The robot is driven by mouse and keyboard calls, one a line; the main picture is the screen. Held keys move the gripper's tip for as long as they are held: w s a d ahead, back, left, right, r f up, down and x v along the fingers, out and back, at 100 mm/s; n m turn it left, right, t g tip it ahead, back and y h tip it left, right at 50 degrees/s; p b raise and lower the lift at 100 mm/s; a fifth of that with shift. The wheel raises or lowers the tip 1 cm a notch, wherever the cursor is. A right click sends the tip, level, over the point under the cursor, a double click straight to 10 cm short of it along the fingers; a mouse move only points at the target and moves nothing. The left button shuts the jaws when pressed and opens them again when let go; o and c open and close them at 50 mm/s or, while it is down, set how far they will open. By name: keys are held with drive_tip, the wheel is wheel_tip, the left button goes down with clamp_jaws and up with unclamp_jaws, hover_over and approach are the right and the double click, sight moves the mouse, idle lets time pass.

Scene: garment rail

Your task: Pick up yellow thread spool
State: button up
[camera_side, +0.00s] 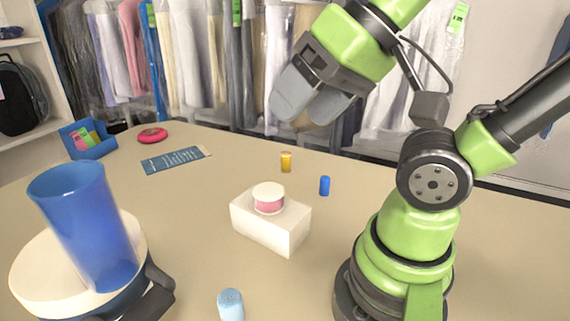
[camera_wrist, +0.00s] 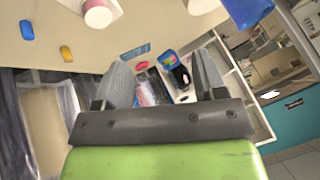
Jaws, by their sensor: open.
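The yellow thread spool (camera_side: 286,161) stands upright on the table, behind the white box and left of the blue spool (camera_side: 325,185). It also shows in the wrist view (camera_wrist: 66,53) at the upper left, below the blue spool (camera_wrist: 26,29). My gripper (camera_side: 303,117) is raised well above the table, above and slightly right of the yellow spool in the side picture. Its two grey fingers are apart with nothing between them, as the wrist view (camera_wrist: 160,72) also shows. The gripper is not touching the yellow spool.
A white box (camera_side: 272,228) with a pink-and-white round container (camera_side: 268,197) on it stands mid-table. A tall blue cup (camera_side: 85,225) is at the left front, a light-blue spool (camera_side: 230,304) at the front. A blue bin (camera_side: 88,142), red disc (camera_side: 152,135) and blue card (camera_side: 176,159) lie far left.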

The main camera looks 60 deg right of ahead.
drive_tip(key=m+g+h, duration=0.5)
drive_tip(key=m+h, duration=0.1)
drive_tip(key=m, duration=0.2)
hover_over(286, 154)
drive_tip(key=s+a, duration=0.2)
wheel_tip(286, 154, down, 20)
drive_tip(key=x, duration=0.4)
drive_tip(key=shift+d+f, duration=0.15)
drive_tip(key=shift+w+a+x, duration=0.1)
drive_tip(key=shift+a+x, duration=0.05)
drive_tip(key=shift+x, duration=0.85)
drive_tip(key=shift+w+a+x, duration=0.1)
drive_tip(key=shift+a+x, duration=0.05)
drive_tip(key=shift+x, duration=0.9)
drive_tip(key=shift+w+a+x, duration=0.1)
drive_tip(key=shift+x, duration=0.9)
drive_tip(key=shift+f, duration=0.1)
